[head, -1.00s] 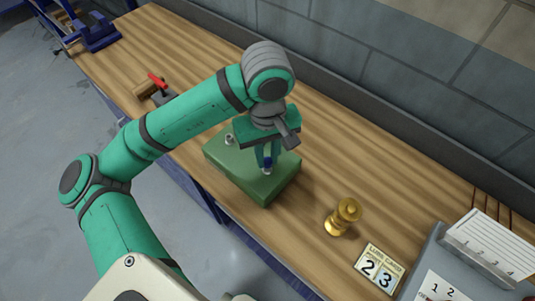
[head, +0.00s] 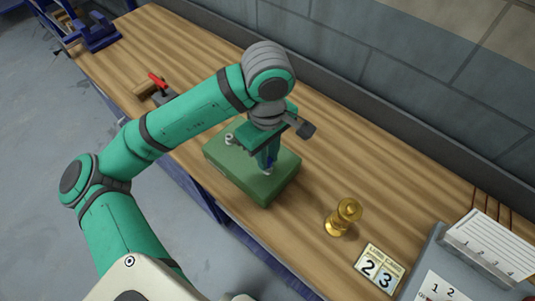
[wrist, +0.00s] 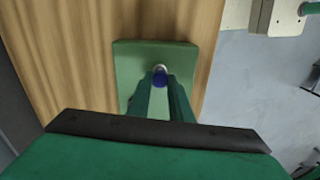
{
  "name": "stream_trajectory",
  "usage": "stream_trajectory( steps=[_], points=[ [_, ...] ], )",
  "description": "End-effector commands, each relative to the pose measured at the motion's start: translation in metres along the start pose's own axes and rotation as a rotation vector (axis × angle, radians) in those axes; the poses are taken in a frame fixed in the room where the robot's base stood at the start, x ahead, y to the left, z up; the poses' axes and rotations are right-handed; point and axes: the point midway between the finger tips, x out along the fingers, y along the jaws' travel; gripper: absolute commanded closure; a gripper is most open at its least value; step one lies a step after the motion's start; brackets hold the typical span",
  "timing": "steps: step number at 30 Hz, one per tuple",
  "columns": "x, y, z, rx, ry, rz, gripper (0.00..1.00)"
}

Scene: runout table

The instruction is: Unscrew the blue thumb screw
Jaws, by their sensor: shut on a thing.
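The blue thumb screw (wrist: 160,80) sits between the fingertips of my gripper (wrist: 159,86) in the wrist view, at a pale metal post on the green block. My gripper is shut on it, pointing down. In the head view my gripper (head: 265,165) covers most of the screw, and only a little blue shows. The green block (head: 225,168) lies on the wooden bench, and it also shows in the wrist view (wrist: 127,62). I cannot tell how far the screw is threaded in.
A second metal post (head: 229,139) stands on the block's left part. A brass piece (head: 344,216) and a number card (head: 380,268) stand to the right on the bench (head: 330,150). A red-handled clamp (head: 158,82) lies at the back left. A grey tray (head: 432,262) is at the right.

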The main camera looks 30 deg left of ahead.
Motion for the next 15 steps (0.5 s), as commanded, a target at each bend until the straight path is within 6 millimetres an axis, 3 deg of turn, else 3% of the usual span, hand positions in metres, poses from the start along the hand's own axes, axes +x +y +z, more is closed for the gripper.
stream_trajectory(
  steps=[7,15],
  points=[
    [-0.0002,-0.0001,-0.0007,-0.043,0.002,0.0,1.0],
    [-0.0003,0.0,-0.0008,-0.322,0.002,0.001,1.0]
  ],
)
